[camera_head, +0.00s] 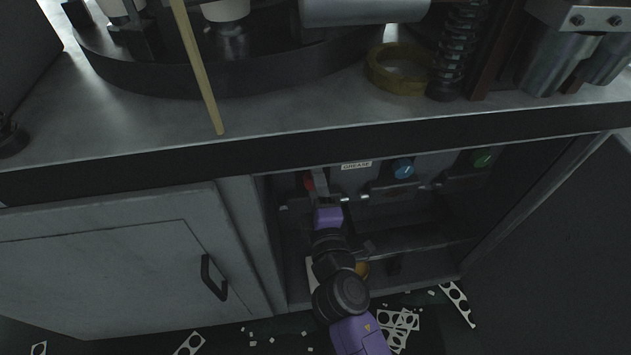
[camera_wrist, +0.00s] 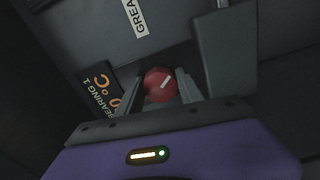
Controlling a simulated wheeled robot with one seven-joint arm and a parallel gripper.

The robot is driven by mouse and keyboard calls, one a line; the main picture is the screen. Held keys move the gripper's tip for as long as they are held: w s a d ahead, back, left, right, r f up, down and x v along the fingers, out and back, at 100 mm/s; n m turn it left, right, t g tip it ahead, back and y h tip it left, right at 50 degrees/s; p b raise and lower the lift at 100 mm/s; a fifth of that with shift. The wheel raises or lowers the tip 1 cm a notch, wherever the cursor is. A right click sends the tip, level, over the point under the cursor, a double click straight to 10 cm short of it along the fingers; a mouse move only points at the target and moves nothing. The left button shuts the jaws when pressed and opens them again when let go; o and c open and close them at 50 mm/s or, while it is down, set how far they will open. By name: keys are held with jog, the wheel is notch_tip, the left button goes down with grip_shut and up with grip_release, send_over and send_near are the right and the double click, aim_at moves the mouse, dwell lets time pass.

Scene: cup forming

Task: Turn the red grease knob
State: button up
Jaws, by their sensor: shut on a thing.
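The red grease knob (camera_wrist: 160,85) shows in the wrist view between the two fingers of my gripper (camera_wrist: 162,90). A pale mark on its face runs at a slant, up to the right. In the head view my gripper (camera_head: 317,182) reaches into the open cabinet under the worktop, and only a small part of the red knob (camera_head: 309,183) shows to its left. My gripper is shut on the knob. The "GREASE" label (camera_head: 356,165) is above and right of my gripper; part of it also shows in the wrist view.
A blue knob (camera_head: 403,169) and a green knob (camera_head: 482,159) sit further right on the panel. A temperature display (camera_wrist: 100,90) is left of the red knob. A cabinet door (camera_head: 120,270) with a black handle is at the left. Punched scraps (camera_head: 398,325) lie on the floor.

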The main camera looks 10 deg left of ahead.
jog(key=shift+f, duration=0.1)
jog(key=o, duration=1.4)
jog(key=shift+s, duration=0.1)
jog(key=v, duration=0.7)
jog(key=shift+s+d, duration=0.15)
jog(key=shift+s, duration=0.15)
